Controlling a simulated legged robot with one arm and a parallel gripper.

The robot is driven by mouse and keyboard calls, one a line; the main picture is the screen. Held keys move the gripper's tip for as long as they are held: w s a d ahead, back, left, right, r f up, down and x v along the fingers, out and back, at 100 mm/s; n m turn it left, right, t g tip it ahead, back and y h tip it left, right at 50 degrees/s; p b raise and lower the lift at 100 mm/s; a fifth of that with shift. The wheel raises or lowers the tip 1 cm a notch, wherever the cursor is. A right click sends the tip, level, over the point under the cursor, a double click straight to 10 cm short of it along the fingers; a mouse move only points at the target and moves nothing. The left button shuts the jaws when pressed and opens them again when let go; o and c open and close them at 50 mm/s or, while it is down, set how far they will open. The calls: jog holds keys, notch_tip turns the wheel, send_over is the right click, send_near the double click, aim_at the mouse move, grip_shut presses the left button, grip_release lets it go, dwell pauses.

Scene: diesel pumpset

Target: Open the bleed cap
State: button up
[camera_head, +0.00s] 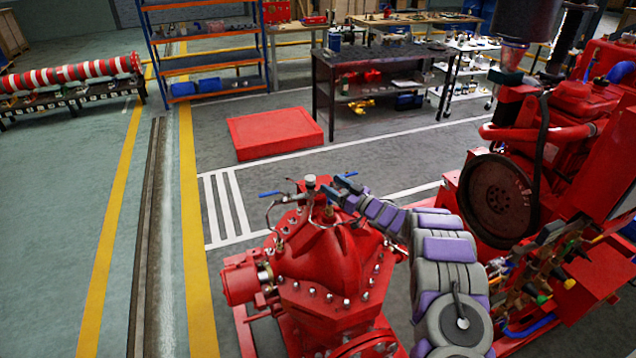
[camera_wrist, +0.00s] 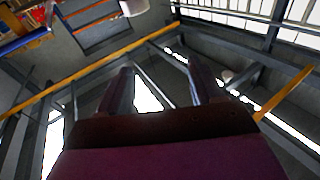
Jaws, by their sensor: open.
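The red pump (camera_head: 335,260) stands at the lower middle of the head view. A small round grey cap (camera_head: 311,182) sits upright on the fittings at its top; it looks like the bleed cap. My gripper (camera_head: 343,183) is just right of this cap in the head view, at the end of my purple and grey arm. I cannot tell whether it touches anything there. In the wrist view, my gripper (camera_wrist: 160,75) has its two fingers spread apart with nothing between them. The wrist view faces up to the roof beams, and the cap does not show there.
A blue-handled valve (camera_head: 269,194) and thin bent pipes stand left of the cap. The red diesel engine (camera_head: 575,110) is close on the right. A red floor block (camera_head: 275,133) and a dark workbench (camera_head: 385,65) are behind.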

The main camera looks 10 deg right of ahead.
jog(key=a+r+m+t, duration=0.1)
jog(key=a, duration=0.4)
jog(key=m+t+h+b, duration=0.1)
jog(key=m+h, duration=0.2)
jog(key=h, duration=0.4)
send_near(313, 182)
jog(key=shift+b+x, duration=1.2)
jog(key=shift+x, duration=1.55)
jog(key=shift+w+a+f, duration=0.15)
jog(key=shift+w+f, duration=0.05)
jog(key=shift+w, duration=0.1)
jog(key=shift+b+x, duration=0.35)
jog(key=shift+x, duration=1.2)
jog(key=shift+b+x, duration=0.45)
jog(key=shift+x, duration=0.4)
jog(key=shift+w+a+r, duration=0.1)
jog(key=shift+w+r, duration=0.05)
jog(key=shift+w, duration=0.4)
